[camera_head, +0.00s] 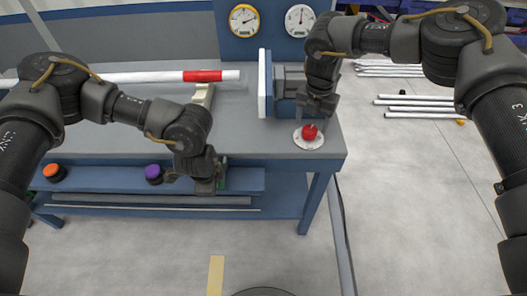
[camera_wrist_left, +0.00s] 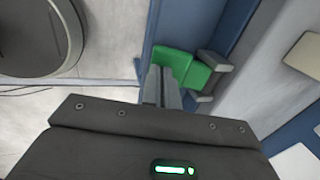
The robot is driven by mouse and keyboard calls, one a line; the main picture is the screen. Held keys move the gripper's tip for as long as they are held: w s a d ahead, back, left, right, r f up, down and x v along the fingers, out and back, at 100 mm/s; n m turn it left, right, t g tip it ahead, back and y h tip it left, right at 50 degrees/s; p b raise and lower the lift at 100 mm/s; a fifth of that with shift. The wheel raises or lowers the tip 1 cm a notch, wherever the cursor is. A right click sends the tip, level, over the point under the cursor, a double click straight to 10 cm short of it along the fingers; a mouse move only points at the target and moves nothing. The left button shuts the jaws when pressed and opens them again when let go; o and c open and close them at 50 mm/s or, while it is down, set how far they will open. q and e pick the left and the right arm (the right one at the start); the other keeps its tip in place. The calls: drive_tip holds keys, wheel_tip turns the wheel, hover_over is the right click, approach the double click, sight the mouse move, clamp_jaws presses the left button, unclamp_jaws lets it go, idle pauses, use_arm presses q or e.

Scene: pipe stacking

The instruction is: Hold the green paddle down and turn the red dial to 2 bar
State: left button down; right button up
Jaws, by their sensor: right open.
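The red dial (camera_head: 310,131) sits on a round white plate (camera_head: 309,142) at the table's front right corner. My right gripper (camera_head: 318,106) is open just above and behind the dial, apart from it. The green paddle (camera_wrist_left: 186,66) is at the table's front, in the left wrist view; in the head view my left gripper (camera_head: 207,186) hides most of it. The left gripper's fingers (camera_wrist_left: 161,84) look shut together, their tips over the paddle's left part. I cannot tell whether they press it down.
An orange button (camera_head: 54,172) and a purple button (camera_head: 154,173) sit on the front ledge. A white pipe with a red band (camera_head: 202,76) lies across the table. More pipes (camera_head: 420,104) lie right.

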sight(308, 130)
drive_tip(key=shift+f, duration=2.5)
drive_tip(key=shift+s+f, duration=0.2)
drive_tip(key=shift+f, duration=0.15)
drive_tip(key=shift+s, duration=0.1)
drive_tip(key=c, duration=0.6)
drive_tip(key=shift+a, duration=0.1)
drive_tip(key=o, duration=0.6)
drive_tip(key=shift+a, duration=0.15)
drive_tip(key=shift+w+a+r, duration=0.1)
drive_tip(key=shift+w+r, duration=0.2)
drive_tip(key=shift+r, duration=0.05)
